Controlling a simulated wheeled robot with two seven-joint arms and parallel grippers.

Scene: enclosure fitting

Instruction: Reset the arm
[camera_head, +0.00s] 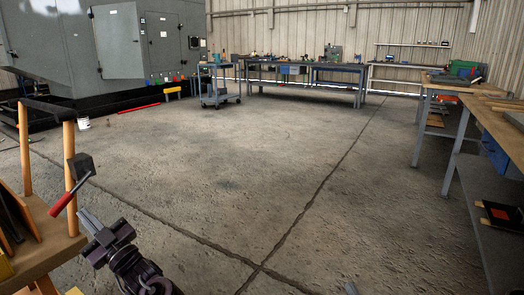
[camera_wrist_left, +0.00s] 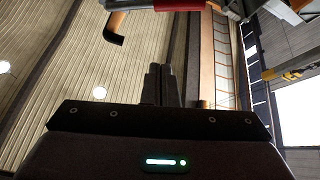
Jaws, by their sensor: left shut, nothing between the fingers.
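My left gripper (camera_head: 88,218) is at the lower left of the head view, pointing up and to the left, beside the wooden stand. Its fingers are together with nothing between them; they also show shut in the left wrist view (camera_wrist_left: 160,78). A red-handled lever with a dark head (camera_head: 64,199) is just beyond the fingertips, apart from them. A small grey tip (camera_head: 350,289) at the bottom edge may be part of my right gripper; too little shows to tell its state.
A wooden stand (camera_head: 40,262) with upright posts and a dark crossbar is close on the left. A workbench (camera_head: 485,115) runs along the right side. A grey machine enclosure (camera_head: 125,45) and a wheeled cart (camera_head: 220,100) are at the back. The concrete floor between is clear.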

